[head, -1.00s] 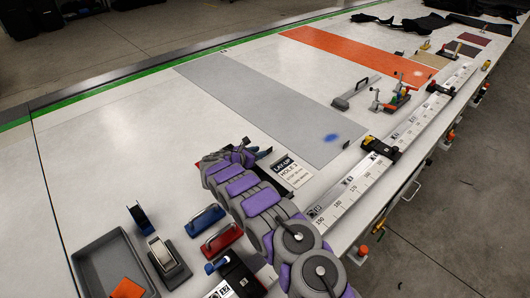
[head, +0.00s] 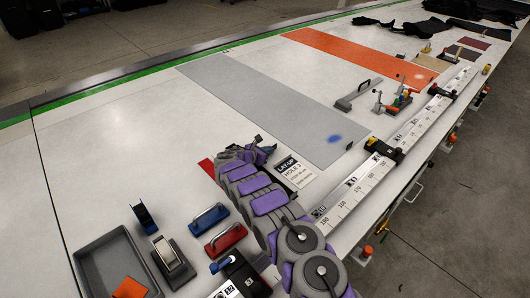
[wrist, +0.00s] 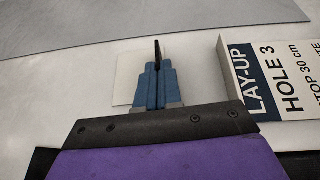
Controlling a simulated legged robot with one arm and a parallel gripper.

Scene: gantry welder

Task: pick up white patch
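The white patch (wrist: 126,77) shows in the wrist view as a pale square on the white table, partly hidden behind my fingers. I cannot make it out in the head view. My gripper (wrist: 158,72) has its two blue fingers close together over the patch. A thin dark upright tab (wrist: 157,50) stands at the fingertips and appears pinched between them. Whether the tab is joined to the patch, and whether the patch touches the table, I cannot tell. In the head view my gripper (head: 262,150) is low over the table, left of the lay-up sign (head: 294,171).
A grey sheet (head: 255,95) with a blue spot lies behind my gripper. A red piece (head: 207,167) lies to its left. Blue and red handled blocks (head: 208,218), a tape dispenser (head: 172,262) and a grey tray (head: 90,262) stand front left. A ruler rail (head: 365,185) runs along the right.

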